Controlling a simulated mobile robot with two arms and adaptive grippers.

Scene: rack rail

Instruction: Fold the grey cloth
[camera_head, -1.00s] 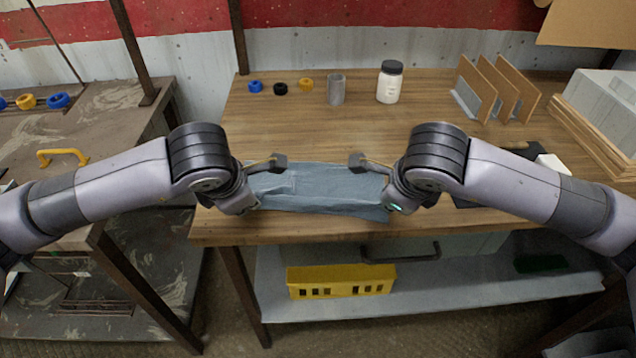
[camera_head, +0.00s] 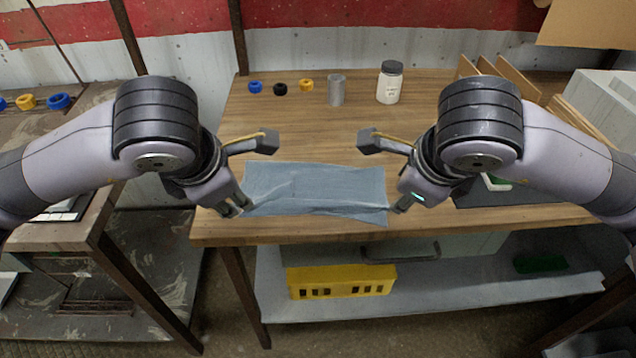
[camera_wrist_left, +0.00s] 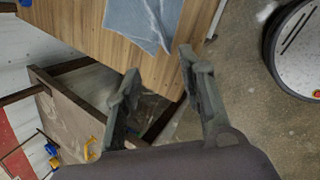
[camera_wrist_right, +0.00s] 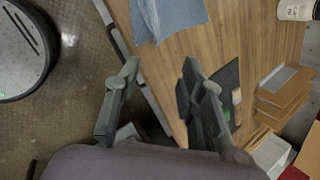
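The grey-blue cloth (camera_head: 315,184) lies near the front edge of the wooden table as a wide strip, with creases and a layered lower edge. Its near right corner reaches close to the table edge. My left gripper (camera_head: 239,207) is beside the cloth's left end. My right gripper (camera_head: 402,203) is beside its right end. In the left wrist view the fingers (camera_wrist_left: 160,64) are apart and empty, with the cloth (camera_wrist_left: 143,18) beyond them. In the right wrist view the fingers (camera_wrist_right: 160,66) are also apart and empty, with the cloth (camera_wrist_right: 172,16) beyond.
A grey cup (camera_head: 336,90), a white jar (camera_head: 388,84) and small blue, black and yellow rings (camera_head: 280,88) stand at the back. Wooden dividers (camera_head: 497,75) are at back right. A yellow crate (camera_head: 342,281) sits on the shelf below. The table behind the cloth is clear.

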